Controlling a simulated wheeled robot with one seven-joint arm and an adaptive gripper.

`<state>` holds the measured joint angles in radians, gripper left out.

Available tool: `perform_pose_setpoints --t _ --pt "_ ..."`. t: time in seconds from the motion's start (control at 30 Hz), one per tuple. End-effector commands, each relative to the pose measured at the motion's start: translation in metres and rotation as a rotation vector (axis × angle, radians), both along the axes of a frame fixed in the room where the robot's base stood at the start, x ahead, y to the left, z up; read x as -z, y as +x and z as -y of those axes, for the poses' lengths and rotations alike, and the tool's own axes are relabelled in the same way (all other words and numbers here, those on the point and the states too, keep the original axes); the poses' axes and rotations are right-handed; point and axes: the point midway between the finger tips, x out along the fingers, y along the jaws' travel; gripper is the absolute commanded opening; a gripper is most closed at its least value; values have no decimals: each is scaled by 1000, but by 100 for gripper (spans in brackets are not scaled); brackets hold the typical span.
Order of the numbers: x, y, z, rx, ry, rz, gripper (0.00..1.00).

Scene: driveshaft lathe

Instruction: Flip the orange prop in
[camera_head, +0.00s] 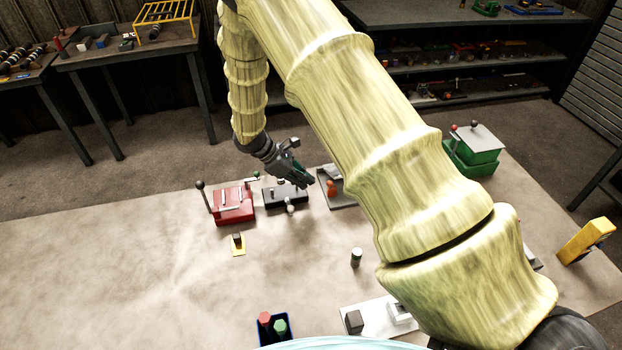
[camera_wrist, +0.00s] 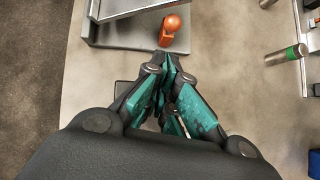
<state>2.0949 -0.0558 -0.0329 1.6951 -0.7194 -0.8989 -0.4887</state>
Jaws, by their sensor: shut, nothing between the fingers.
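The orange prop (camera_wrist: 169,31) shows in the wrist view as an orange round knob on a short orange base, at the edge of a grey plate (camera_wrist: 110,37). It stands just beyond my fingertips, and a small gap seems to separate them. In the head view the orange prop (camera_head: 332,188) is small, on the grey plate (camera_head: 343,203) beside my arm. My gripper (camera_wrist: 167,62) has its teal-padded fingers together with nothing between them. In the head view my gripper (camera_head: 306,183) hangs near the black device, left of the orange prop. My arm hides part of the plate's right side.
A red box with a lever (camera_head: 234,205) and a black device (camera_head: 287,197) stand to the left. A green machine (camera_head: 473,150) is at right. A blue bin (camera_head: 273,329) sits at the front. The table's left middle is mostly clear.

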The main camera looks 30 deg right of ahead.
Motion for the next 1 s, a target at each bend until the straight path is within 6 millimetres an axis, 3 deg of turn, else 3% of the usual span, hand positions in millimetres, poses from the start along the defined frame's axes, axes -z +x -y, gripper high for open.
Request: perform_pose_setpoints --t 0.6,1.0 --pt "-71 27 -53 2 -1 1 0" --pt "-78 28 -58 1 0 0 0"
